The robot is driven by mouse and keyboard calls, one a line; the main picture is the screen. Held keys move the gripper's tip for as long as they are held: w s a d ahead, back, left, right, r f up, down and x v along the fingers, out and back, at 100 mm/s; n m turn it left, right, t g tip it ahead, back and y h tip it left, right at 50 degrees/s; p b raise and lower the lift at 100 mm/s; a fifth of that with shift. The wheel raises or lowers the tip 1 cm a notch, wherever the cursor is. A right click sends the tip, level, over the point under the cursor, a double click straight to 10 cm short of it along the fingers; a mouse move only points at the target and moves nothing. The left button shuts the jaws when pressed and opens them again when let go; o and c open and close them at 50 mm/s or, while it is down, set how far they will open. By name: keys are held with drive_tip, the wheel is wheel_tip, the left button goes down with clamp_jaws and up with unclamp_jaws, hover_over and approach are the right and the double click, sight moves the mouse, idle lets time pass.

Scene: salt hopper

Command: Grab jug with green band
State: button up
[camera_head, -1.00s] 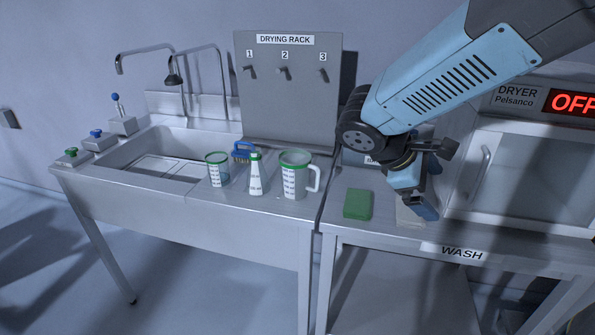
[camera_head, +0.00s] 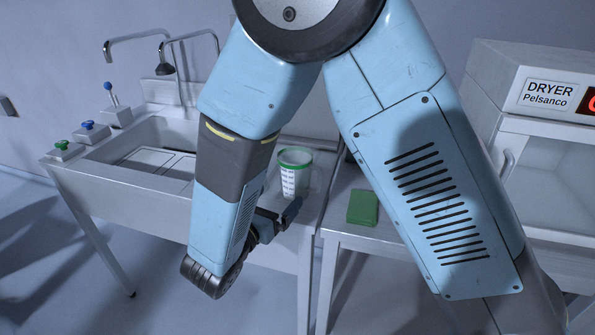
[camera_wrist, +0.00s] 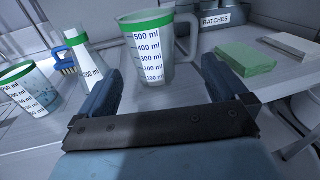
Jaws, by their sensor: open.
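The jug with the green band (camera_head: 295,175) stands upright on the metal counter right of the sink. It is a clear measuring jug with a white scale up to 500 ml and a handle on its right. In the wrist view the jug (camera_wrist: 148,50) stands ahead of my gripper (camera_wrist: 160,85), between the lines of its two fingers. The fingers are open and apart from each other, with nothing held. In the head view my gripper (camera_head: 278,222) is low at the counter's front edge, partly hidden by my arm.
Left of the jug in the wrist view are a white flask (camera_wrist: 88,58) with a green band, a green-rimmed beaker (camera_wrist: 28,88) and a blue brush (camera_wrist: 66,60). A green sponge (camera_head: 363,208) lies on the right counter, with a pale block (camera_wrist: 292,44) beside it.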

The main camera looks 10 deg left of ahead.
sight(288, 180)
drive_tip(key=shift+n+y, duration=0.4)
drive_tip(key=shift+y, duration=0.1)
drive_tip(key=x, duration=0.5)
drive_tip(key=a+x, duration=0.1)
drive_tip(key=x, duration=0.1)
drive_tip(key=shift+w+f, duration=0.25)
drive_tip(key=shift+w, duration=0.15)
drive_tip(key=shift+f+x, duration=0.2)
drive_tip(key=shift+x, duration=1.15)
drive_tip(key=shift+f+x, duration=0.15)
drive_tip(key=shift+x, duration=1.25)
drive_tip(key=shift+c, duration=0.2)
drive_tip(key=c, duration=0.7)
drive_tip(key=shift+o, duration=0.2)
drive_tip(key=shift+r, duration=0.15)
